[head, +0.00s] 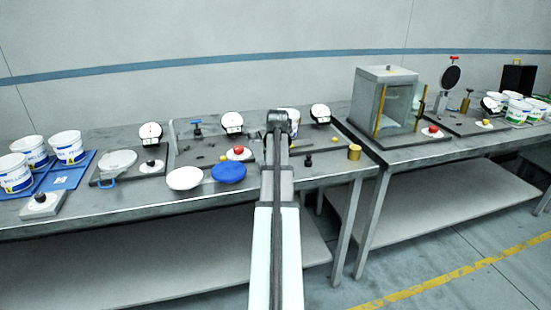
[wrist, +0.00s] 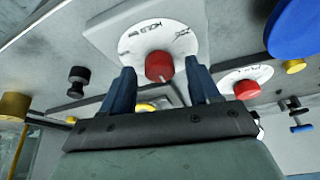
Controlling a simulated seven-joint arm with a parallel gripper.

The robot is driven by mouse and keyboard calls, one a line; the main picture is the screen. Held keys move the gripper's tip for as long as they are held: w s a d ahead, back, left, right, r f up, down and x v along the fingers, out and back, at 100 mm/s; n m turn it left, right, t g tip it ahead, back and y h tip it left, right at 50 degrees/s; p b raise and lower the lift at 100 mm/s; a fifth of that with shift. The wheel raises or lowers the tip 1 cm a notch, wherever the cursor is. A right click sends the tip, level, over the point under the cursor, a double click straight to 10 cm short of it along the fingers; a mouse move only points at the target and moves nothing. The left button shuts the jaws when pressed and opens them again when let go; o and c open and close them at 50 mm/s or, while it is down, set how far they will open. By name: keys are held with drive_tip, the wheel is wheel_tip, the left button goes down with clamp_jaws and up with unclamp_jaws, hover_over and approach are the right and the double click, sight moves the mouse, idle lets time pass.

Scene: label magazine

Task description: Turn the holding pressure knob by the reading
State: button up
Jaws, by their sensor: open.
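In the wrist view, a red knob (wrist: 158,66) sits on a white dial (wrist: 170,36) with lettering that seems to include HOLD. My gripper (wrist: 161,73) is open, its two blue fingers one on each side of the knob in the picture. I cannot tell whether either finger touches it. In the head view, my arm covers this dial and the fingertips. White round gauges stand at the back of the bench, one right of my arm (head: 320,112) and one left of it (head: 232,121). Their needles are too small to read.
A second red knob (wrist: 247,90) on a white dial is close beside my right-hand finger in the wrist view. A blue disc (head: 229,172), a white disc (head: 185,178) and a brass cylinder (head: 354,152) are near the bench's front edge. A glass-sided cabinet (head: 386,100) stands to the right.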

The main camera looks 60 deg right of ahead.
drive_tip(key=c, duration=1)
drive_tip(key=shift+c, duration=0.2)
drive_tip(key=shift+m, duration=0.3)
drive_tip(key=m, duration=0.2)
drive_tip(key=m+g, duration=0.1)
drive_tip(key=shift+w+m+g+h, duration=0.2)
drive_tip(key=shift+m+g+h, duration=0.1)
drive_tip(key=shift+m, duration=0.1)
drive_tip(key=m+g, duration=0.1)
drive_tip(key=m, duration=0.2)
drive_tip(key=shift+w+m, duration=0.1)
drive_tip(key=shift+m, duration=0.2)
drive_tip(key=m+g, duration=0.1)
drive_tip(key=m, duration=0.2)
drive_tip(key=m+g, duration=0.1)
drive_tip(key=m, duration=0.2)
drive_tip(key=shift+w+g+y, duration=0.1)
drive_tip(key=shift+g+y, duration=0.3)
drive_tip(key=shift+m, duration=0.3)
